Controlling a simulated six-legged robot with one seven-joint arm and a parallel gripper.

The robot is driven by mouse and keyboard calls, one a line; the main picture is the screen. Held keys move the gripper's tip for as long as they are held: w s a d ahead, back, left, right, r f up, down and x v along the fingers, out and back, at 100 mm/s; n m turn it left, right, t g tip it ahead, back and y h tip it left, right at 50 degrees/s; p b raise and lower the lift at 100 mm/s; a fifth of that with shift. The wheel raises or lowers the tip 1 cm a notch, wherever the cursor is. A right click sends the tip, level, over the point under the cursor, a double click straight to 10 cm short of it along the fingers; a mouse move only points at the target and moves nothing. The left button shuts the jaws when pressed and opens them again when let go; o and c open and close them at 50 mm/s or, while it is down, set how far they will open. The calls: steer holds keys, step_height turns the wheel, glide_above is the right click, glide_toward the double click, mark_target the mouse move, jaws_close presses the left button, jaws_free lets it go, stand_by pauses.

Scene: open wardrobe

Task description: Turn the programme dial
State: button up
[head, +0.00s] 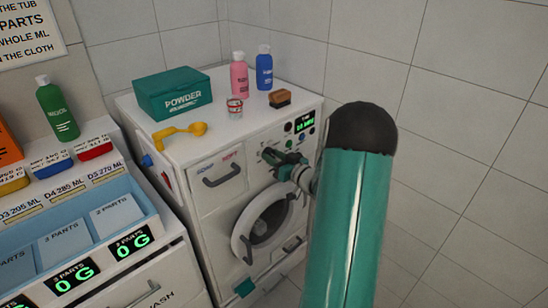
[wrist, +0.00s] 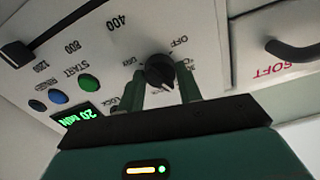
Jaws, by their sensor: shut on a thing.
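The programme dial (wrist: 160,73) is a round black knob on the white control panel of the washing machine (head: 212,215). Its printed labels, OFF among them, are partly hidden by my fingers. In the wrist view, my gripper (wrist: 164,90) has one green finger on each side of the dial and is shut on it. The lit green display (wrist: 76,118) reads 20 MIN in the wrist view, where the panel appears upside down.
Near the dial are a green START button (wrist: 89,83), a blue button (wrist: 58,97) and a black slider (wrist: 15,53). The round door (head: 262,222) is below.

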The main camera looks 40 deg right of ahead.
stand_by(0.4)
steer(key=o, duration=1)
steer(key=shift+s, duration=0.1)
steer(key=s, duration=1.3)
steer(key=shift+s+d, duration=0.2)
steer(key=shift+s, duration=0.15)
